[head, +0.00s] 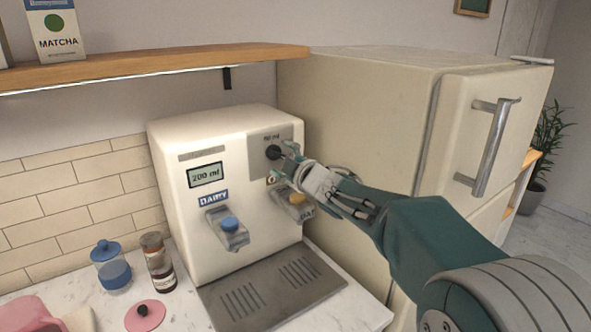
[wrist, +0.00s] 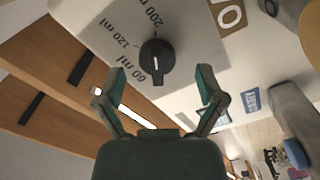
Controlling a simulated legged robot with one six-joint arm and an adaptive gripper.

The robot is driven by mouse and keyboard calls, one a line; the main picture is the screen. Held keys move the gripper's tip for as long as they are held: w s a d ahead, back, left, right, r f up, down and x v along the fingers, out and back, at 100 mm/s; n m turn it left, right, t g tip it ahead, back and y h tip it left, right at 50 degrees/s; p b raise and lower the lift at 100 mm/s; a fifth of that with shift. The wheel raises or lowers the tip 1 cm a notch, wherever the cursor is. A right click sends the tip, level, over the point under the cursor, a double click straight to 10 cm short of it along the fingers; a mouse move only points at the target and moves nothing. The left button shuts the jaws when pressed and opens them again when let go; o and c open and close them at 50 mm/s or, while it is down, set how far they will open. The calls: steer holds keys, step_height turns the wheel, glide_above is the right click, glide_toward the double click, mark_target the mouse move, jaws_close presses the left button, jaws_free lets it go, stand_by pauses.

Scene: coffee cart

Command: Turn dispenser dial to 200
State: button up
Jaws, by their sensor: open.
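The cream dispenser (head: 180,235) stands on the counter, and its left display (head: 205,175) reads 200 ml. A black dial (head: 273,152) sits on the grey panel at its upper right. In the wrist view the dial (wrist: 157,62) has 60, 120 and 200 ml marks beside it. Its ridge runs roughly up and down in that view, with a light mark near the lower end. My gripper (head: 284,164) is at the dial, fingers spread. In the wrist view my gripper (wrist: 162,80) is open, one finger on each side of the dial, with gaps; no grip shows.
A blue-knobbed lever (head: 229,226) and a yellow-knobbed lever (head: 296,200) stick out below the dial. A wooden shelf (head: 150,70) hangs above. The fridge (head: 370,120) stands close on the right. A blue-lidded jar (head: 112,272) and a brown bottle (head: 158,265) stand at left.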

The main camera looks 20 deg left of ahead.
steer(key=v, duration=1)
steer(key=shift+s+f, duration=0.1)
